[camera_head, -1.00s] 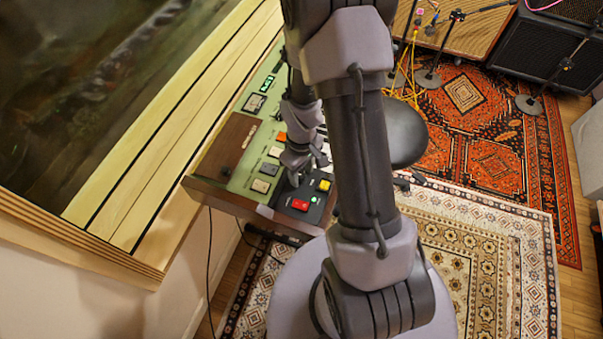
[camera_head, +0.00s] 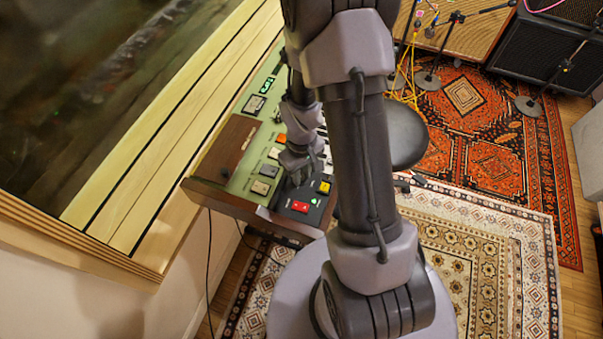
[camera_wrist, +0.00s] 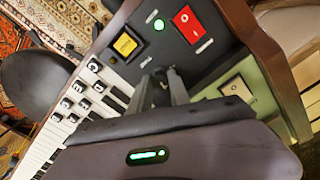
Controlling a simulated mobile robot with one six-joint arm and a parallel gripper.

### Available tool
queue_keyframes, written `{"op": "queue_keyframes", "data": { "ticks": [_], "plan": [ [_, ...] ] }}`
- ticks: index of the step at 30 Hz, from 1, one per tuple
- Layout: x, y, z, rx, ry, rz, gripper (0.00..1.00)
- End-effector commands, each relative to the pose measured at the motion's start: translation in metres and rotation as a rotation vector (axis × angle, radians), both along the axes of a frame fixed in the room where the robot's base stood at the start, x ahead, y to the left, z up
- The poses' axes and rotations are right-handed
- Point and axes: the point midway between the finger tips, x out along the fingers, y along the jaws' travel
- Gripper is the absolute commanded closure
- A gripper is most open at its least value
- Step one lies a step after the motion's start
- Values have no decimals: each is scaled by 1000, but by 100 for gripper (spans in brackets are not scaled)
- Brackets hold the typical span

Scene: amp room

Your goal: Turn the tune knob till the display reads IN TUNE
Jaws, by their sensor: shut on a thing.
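The keyboard console (camera_head: 232,199) has a green panel and a dark control block at its near end. My gripper (camera_head: 294,183) reaches down onto that block. In the wrist view its two fingers (camera_wrist: 160,76) come together at the dark panel, shut on what I take to be the tune knob; the knob itself is mostly hidden between them. A small lit green display (camera_head: 266,85) sits at the far end of the green panel, beyond my gripper. Its text is too small to read.
A red switch (camera_wrist: 187,24) and a yellow button (camera_wrist: 125,44) flank a green lamp (camera_wrist: 158,25) close to my fingers. White and black keys (camera_wrist: 62,122) run to the left in the wrist view. A dark round stool (camera_head: 407,137) stands beside the console.

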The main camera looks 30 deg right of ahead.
Motion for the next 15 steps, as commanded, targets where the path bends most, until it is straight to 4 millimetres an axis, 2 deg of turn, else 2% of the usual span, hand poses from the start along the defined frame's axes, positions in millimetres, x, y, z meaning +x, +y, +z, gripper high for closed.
{"op": "queue_keyframes", "data": {
  "ticks": [15],
  "plan": [
    [0, 0, 0, 0, -1, -329, 100]
  ]
}}
